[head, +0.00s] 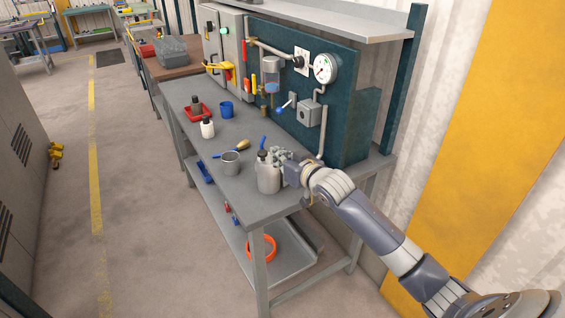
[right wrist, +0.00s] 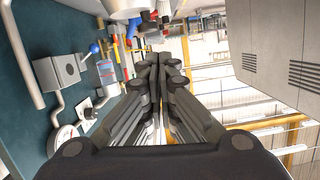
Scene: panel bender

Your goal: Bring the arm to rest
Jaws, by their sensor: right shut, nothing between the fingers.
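My right arm (head: 375,222) reaches in from the lower right over the grey workbench. Its gripper (head: 280,157) is at the bench's near end, by a pale grey can (head: 268,181) with a dark top and a blue spout. The gripper overlaps the can in the head view, and I cannot tell whether they touch. In the right wrist view the two fingers (right wrist: 158,62) meet at their tips with nothing between them. My left gripper is not in view.
A teal panel with a gauge (head: 325,68) and a grey valve box (head: 309,112) stands behind the bench. The floor aisle (head: 150,230) at left is clear.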

